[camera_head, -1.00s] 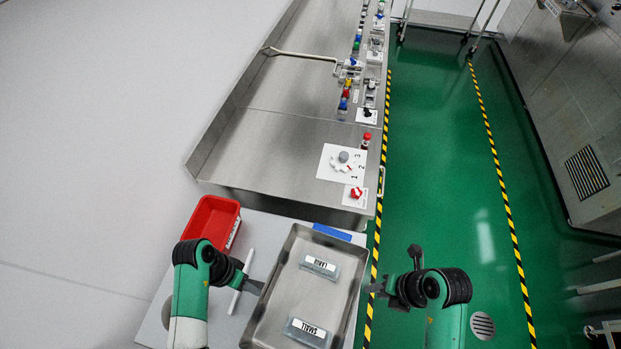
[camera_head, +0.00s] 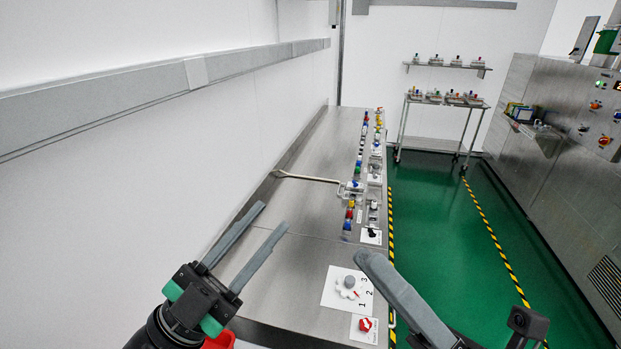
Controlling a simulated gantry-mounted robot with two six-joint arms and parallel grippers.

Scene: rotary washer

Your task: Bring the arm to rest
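My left gripper (camera_head: 271,216) is raised at the lower left in the head view. Its two long grey fingers stand well apart, with nothing between them. My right gripper (camera_head: 372,260) is at the lower right, a long grey finger pointing up and left. Its fingers cannot be told apart from this angle, so its opening is unclear. I see no object in it. Both grippers appear in front of the near part of the steel bench (camera_head: 300,262).
A white dial plate (camera_head: 333,297) and a red-knob plate (camera_head: 366,325) lie on the near bench. A long lever (camera_head: 310,178) and several coloured knobs are farther back. A bit of red bin (camera_head: 218,341) shows below. Green floor (camera_head: 440,235) lies right.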

